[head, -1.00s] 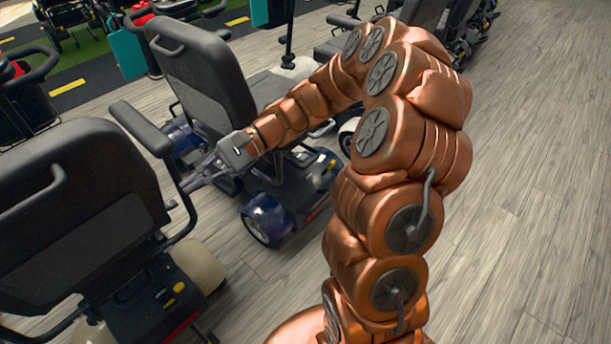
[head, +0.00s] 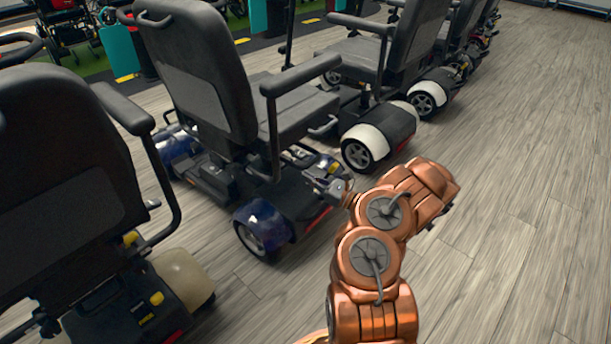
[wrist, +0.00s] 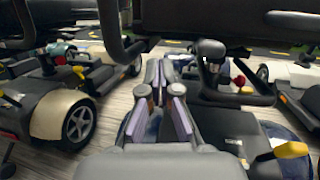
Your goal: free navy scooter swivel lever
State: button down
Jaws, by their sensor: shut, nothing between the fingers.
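The navy scooter (head: 262,222) stands in the middle of the head view, with dark blue rear fenders and a grey seat. A pale curved handle (head: 323,126) shows at its seat edge; I cannot tell if it is the swivel lever. My gripper (head: 335,186) is low by the scooter's rear, below the seat, partly hidden by my arm. In the wrist view, my gripper (wrist: 159,75) is shut and empty, its fingers pointing forward under a dark seat. A yellow lever (wrist: 291,150) lies to their right. A black-topped post (wrist: 211,55) stands beyond, right of the fingertips.
A cream-fendered scooter (head: 182,276) stands close on the left. A white-fendered scooter (head: 377,134) stands behind to the right. The navy scooter's armrest (head: 300,76) and its upright overhang the space near my gripper. The wooden floor (head: 530,190) on the right is clear.

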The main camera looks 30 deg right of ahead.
aim_at(299, 154)
jog(key=s+d+f+m+t+h+b, duration=0.1)
jog(key=s+d+f+m+h+b, duration=0.15)
jog(key=d+f, duration=0.4)
jog(key=w+a+r+b, duration=0.3)
jog(key=w+r+b, duration=0.1)
jog(key=w, duration=0.5)
jog(key=shift+w+r+h, duration=0.25)
jog(key=shift+r+h, duration=0.2)
jog(key=shift+r, duration=0.25)
jog(key=shift+a, duration=0.1)
